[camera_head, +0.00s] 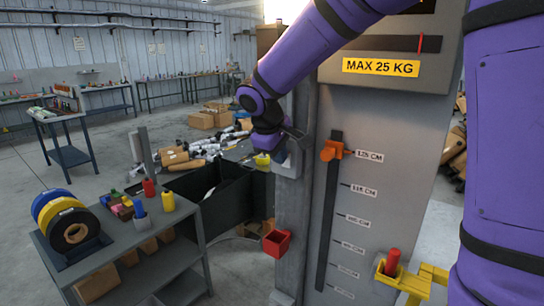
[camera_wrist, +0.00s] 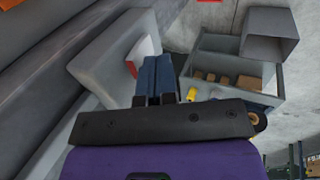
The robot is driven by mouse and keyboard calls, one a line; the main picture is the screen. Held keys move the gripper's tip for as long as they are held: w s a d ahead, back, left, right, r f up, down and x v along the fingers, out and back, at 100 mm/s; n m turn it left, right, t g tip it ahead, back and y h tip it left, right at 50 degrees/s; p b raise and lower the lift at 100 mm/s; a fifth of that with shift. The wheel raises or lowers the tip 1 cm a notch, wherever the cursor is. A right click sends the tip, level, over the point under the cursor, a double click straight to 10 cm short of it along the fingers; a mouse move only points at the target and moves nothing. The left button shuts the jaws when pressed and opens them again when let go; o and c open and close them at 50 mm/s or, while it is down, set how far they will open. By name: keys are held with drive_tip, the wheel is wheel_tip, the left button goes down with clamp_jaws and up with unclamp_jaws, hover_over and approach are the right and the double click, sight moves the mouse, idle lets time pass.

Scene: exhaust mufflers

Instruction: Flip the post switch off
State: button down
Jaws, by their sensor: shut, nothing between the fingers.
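The post switch is a pale grey box (camera_head: 291,162) on the side of the grey post (camera_head: 293,215) in the head view, partly hidden by my gripper. In the wrist view the switch box (camera_wrist: 105,66) is at the left of centre, with a white rocker (camera_wrist: 145,50) that has a red mark at its edge. My gripper (camera_wrist: 155,65) is shut and empty, its blue fingers together. The fingertips are right beside the rocker; I cannot tell if they touch it. The fingers partly cover the rocker, and I cannot tell which way it is set.
A grey panel (camera_head: 390,125) with a height scale and orange slider (camera_head: 333,150) stands right of the post. A red bin (camera_head: 277,242) hangs lower on the post. A cart (camera_head: 155,240) with tape rolls stands at left. A black crate (camera_head: 215,195) is behind it. Open floor lies far left.

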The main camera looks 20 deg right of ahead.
drive_tip(key=shift+w+d, duration=0.1)
drive_tip(key=shift+d, duration=0.1)
drive_tip(key=shift+w+d+r, duration=0.15)
drive_tip(key=shift+w+d, duration=0.05)
drive_tip(key=shift+d, duration=0.1)
drive_tip(key=shift+r, duration=0.15)
drive_tip(key=shift+r, duration=0.65)
drive_tip(key=shift+a, duration=0.1)
